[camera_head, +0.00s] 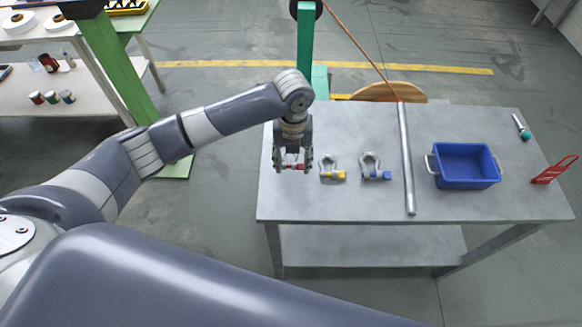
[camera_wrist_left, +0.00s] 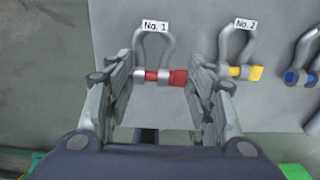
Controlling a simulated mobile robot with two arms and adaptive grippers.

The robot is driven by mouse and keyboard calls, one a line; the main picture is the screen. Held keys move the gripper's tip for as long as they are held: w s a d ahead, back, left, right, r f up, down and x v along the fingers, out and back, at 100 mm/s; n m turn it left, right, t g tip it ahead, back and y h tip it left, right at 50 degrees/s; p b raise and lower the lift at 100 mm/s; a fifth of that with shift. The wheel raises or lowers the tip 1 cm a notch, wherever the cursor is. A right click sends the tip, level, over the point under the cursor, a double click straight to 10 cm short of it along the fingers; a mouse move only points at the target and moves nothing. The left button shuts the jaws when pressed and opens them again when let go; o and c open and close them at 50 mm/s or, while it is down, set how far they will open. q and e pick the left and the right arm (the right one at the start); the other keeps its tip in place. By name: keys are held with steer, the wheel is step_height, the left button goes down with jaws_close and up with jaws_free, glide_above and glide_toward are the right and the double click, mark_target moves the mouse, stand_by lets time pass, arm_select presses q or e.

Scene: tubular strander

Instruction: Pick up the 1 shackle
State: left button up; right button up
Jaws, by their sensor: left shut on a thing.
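The No. 1 shackle (camera_wrist_left: 179,77) is a grey bow with a red pin, with its label at the top of the wrist view. In the head view its red pin (camera_head: 294,167) shows between the fingers at the table's left end. My left gripper (camera_head: 293,163) points down there and is shut on the shackle, with one finger on each side of the pin. In the wrist view the bow extends beyond the fingertips. Whether the shackle touches the table is unclear. My right gripper is out of view.
On the grey table (camera_head: 480,205), the yellow-pinned No. 2 shackle (camera_head: 333,169) and a blue-pinned shackle (camera_head: 374,168) stand to the right. Further right are a metal rod (camera_head: 406,155), a blue bin (camera_head: 465,165) and a red item (camera_head: 553,170). A green post (camera_head: 305,45) stands behind.

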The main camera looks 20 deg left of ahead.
arm_select(q)
steer(key=s+d+b, duration=0.1)
steer(key=d, duration=0.3)
steer(key=s+d+b, duration=0.1)
steer(key=d, duration=0.4)
steer(key=s+d+r+b, duration=0.1)
steer(key=d+b, duration=0.1)
steer(key=d, duration=0.2)
steer(key=shift+s+d, duration=0.25)
steer(key=shift+d, duration=0.1)
steer(key=shift+s+d+r, duration=0.1)
steer(key=shift+s+d, duration=0.1)
steer(key=shift+d, duration=0.6)
